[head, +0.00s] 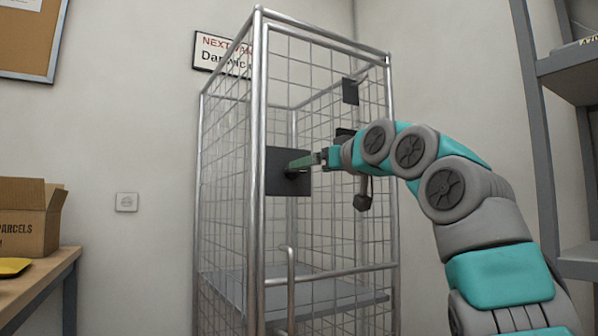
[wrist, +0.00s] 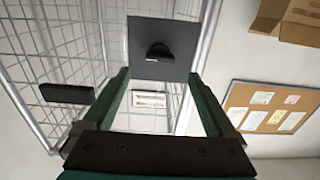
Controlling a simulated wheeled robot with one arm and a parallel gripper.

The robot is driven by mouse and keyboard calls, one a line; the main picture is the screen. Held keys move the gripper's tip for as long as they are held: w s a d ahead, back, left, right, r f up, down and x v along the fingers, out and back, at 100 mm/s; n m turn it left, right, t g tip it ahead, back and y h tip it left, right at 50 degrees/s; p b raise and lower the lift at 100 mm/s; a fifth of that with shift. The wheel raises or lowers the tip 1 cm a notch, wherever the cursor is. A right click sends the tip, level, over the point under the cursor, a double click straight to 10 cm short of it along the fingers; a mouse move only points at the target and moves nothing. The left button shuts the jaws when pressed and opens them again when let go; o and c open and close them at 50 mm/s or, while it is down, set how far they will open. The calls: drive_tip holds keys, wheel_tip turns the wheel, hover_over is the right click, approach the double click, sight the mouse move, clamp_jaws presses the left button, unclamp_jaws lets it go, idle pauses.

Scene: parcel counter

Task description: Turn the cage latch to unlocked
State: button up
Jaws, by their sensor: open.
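The cage latch is a dark knob (wrist: 159,52) on a flat dark grey plate (wrist: 148,30) in the wrist view. In the head view the plate (head: 275,182) is on the front of the wire cage (head: 325,262), by its left front post. My gripper (wrist: 159,75) has its two green fingers apart, with the knob in line with the gap and nothing held. In the head view my gripper (head: 297,162) is right in front of the plate and partly hides the knob. I cannot tell whether the fingers touch the knob, or which setting it is at.
A vertical handle (head: 290,285) stands out below the plate. A dark block (head: 350,91) is higher on the cage. A wooden table (head: 45,288) with a cardboard box (head: 28,218) is at the left. A grey shelf unit (head: 545,130) stands at the right.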

drive_tip(key=p+x, duration=0.4)
drive_tip(key=x, duration=0.3)
drive_tip(key=c, duration=1.4)
